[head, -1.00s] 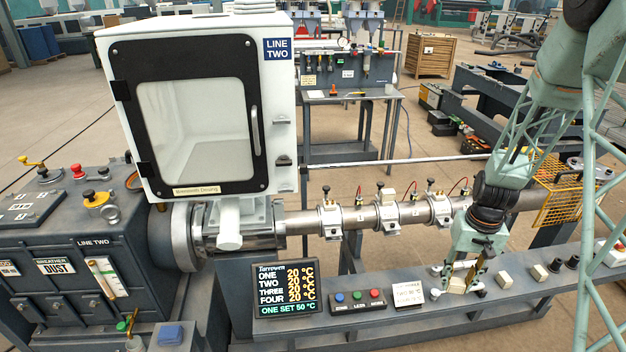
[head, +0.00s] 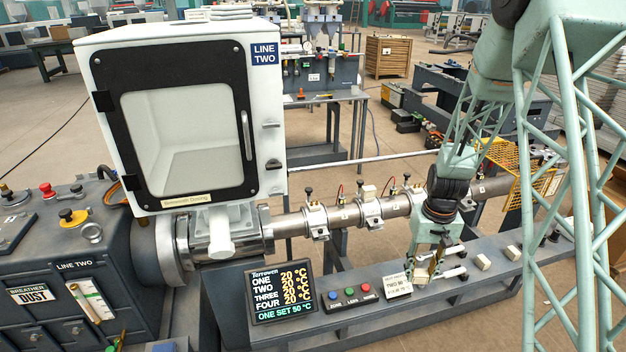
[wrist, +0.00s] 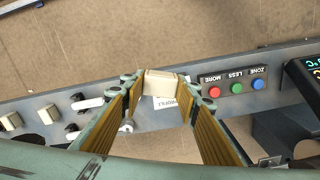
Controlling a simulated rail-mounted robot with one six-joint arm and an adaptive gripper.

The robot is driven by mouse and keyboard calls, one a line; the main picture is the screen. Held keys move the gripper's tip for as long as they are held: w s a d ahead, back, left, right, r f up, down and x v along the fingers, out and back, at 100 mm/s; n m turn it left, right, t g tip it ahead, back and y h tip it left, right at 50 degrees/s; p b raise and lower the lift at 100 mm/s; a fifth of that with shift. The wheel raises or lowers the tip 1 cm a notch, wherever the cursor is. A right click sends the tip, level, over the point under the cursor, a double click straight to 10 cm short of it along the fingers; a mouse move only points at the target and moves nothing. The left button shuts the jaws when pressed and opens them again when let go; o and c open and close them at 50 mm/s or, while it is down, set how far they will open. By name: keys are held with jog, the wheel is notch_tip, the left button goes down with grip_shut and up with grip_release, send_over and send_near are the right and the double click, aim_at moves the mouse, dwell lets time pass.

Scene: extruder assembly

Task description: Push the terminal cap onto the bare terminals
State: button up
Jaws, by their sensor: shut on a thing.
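My gripper (head: 428,272) is low over the control console on the right of the head view. In the wrist view its fingers (wrist: 160,92) are shut on a cream block-shaped cap (wrist: 161,84), held between the tips. The barrel (head: 335,216) runs behind the console with several clamped heater bands. The middle band has a cream cap (head: 369,191) on top. Red wires and black knobs stand by the bands. Bare terminals are too small to make out, and my arm covers part of the barrel on the right.
Two loose cream blocks (head: 483,262) (head: 513,252) sit on the console (head: 462,284) right of my gripper. A small white card (head: 398,284) stands just left of it, then coloured buttons (head: 350,293) and a temperature display (head: 282,292). A yellow mesh guard (head: 545,183) is at the right.

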jog(key=shift+w+a+r+p, duration=0.2)
jog(key=shift+w+a+p, duration=0.1)
jog(key=shift+w, duration=0.15)
jog(key=w+a+r+n+p, duration=0.1)
jog(key=w+a+r+p, duration=0.4)
jog(key=w, duration=0.4)
jog(key=n+p, duration=0.3)
jog(key=p, duration=1)
send_near(314, 201)
jog(key=shift+w, duration=0.15)
jog(key=shift+f, duration=0.1)
jog(key=shift+f, duration=0.1)
jog(key=shift+f+b, duration=1.6)
jog(key=shift+f, duration=1.15)
jog(key=shift+f+b, duration=0.65)
jog(key=shift+f, duration=0.45)
